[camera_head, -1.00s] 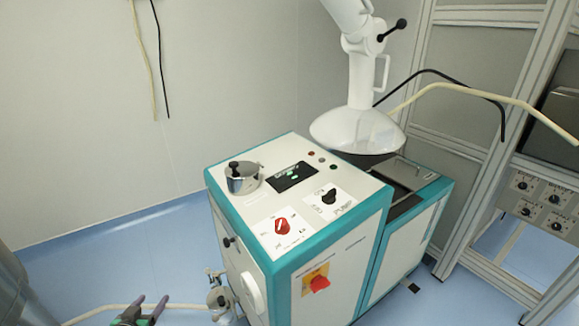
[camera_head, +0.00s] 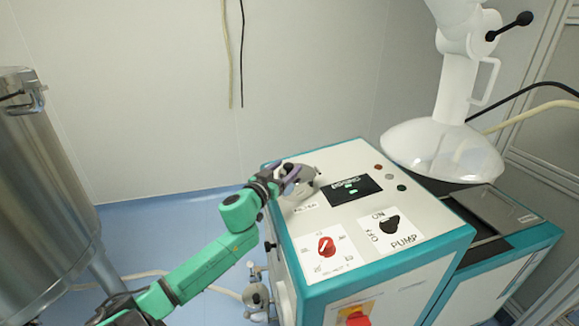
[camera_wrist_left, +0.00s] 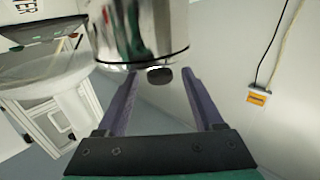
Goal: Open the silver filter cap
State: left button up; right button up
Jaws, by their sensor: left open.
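The silver filter cap (camera_head: 306,180) sits on the top left of the white and teal machine, partly hidden behind my left gripper (camera_head: 288,175). In the left wrist view the shiny cylinder (camera_wrist_left: 140,28) shows at the top, with a black knob (camera_wrist_left: 159,75) on it. My left gripper (camera_wrist_left: 160,80) is open there. Its two purple fingers reach toward the knob, one on each side, and do not appear to touch it. My right gripper is out of view.
The machine's top panel (camera_head: 400,203) carries a display (camera_head: 351,189), a red knob (camera_head: 326,246) and a black pump knob (camera_head: 389,225). A steel tank (camera_head: 45,190) stands at left. A white hood (camera_head: 440,150) hangs at right.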

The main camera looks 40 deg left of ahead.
pick_arm(q)
jog(key=shift+w+a, duration=0.15)
jog(key=shift+w, duration=0.8)
jog(key=shift+s, duration=0.1)
grip_shut()
dwell(0.6)
